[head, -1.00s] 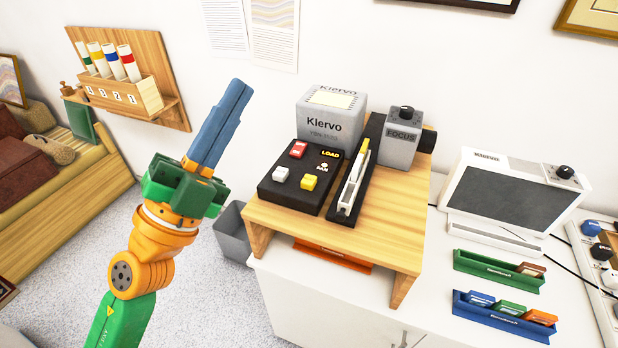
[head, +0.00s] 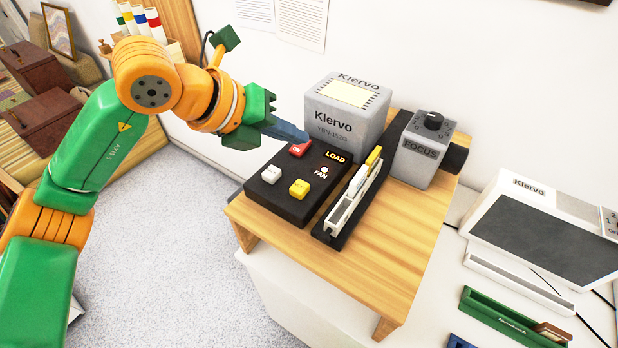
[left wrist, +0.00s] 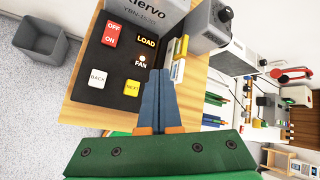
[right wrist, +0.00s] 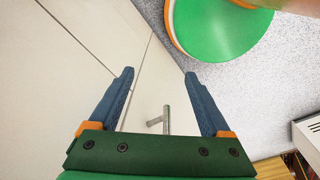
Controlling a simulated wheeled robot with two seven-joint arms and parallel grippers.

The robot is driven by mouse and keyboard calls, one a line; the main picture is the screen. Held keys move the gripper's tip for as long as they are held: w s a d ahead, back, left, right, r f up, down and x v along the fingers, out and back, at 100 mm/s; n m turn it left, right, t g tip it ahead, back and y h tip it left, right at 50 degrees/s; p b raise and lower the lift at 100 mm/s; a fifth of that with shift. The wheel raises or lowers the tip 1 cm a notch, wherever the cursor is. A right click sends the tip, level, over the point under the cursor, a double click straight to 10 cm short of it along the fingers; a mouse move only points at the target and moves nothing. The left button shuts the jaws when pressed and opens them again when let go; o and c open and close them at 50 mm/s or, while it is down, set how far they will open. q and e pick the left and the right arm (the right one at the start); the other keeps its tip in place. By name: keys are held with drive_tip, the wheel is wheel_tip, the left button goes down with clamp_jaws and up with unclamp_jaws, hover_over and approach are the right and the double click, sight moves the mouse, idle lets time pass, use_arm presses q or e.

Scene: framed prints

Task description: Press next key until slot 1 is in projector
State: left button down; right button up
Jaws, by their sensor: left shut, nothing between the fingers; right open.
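The black control panel (head: 262,210) bears a yellow NEXT key (head: 299,188), a white BACK key (head: 271,174), a red OFF/ON key (head: 297,150) and a FAN lamp. The labels are readable in the left wrist view, with the NEXT key (left wrist: 132,88) beside the fingertips. The grey Kiervo projector (head: 345,120) stands behind the panel. A white slide tray (head: 350,205) with a yellow-topped piece lies on the black rail beside it. My left gripper (head: 306,140) is shut and empty, above the panel; its tips overlap the red key in the head view. My right gripper (right wrist: 160,75) is open and empty.
A grey FOCUS box (head: 422,150) stands right of the rail on the wooden stand (head: 385,265). A white Kiervo viewer (head: 545,230) and a green tray (head: 510,318) are further right. My right gripper faces a white cabinet door with a handle (right wrist: 165,120).

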sight(295, 190)
use_arm(q)
wheel_tip(295, 190, down, 8)
drive_tip(key=b, duration=0.6)
drive_tip(key=shift+s+f+b, duration=0.1)
drive_tip(key=shift+b, duration=0.25)
drive_tip(key=shift+f+b, duration=0.35)
use_arm(e)
wheel_tip(295, 190, down, 7)
drive_tip(key=shift+a+f, duration=0.15)
drive_tip(key=shift+a, duration=0.1)
drive_tip(key=shift+s+a, duration=0.1)
idle(0.6)
use_arm(q)
drive_tip(key=shift+f+b, duration=0.35)
drive_tip(key=shift+b, duration=0.1)
use_arm(e)
drive_tip(key=shift+f, duration=0.5)
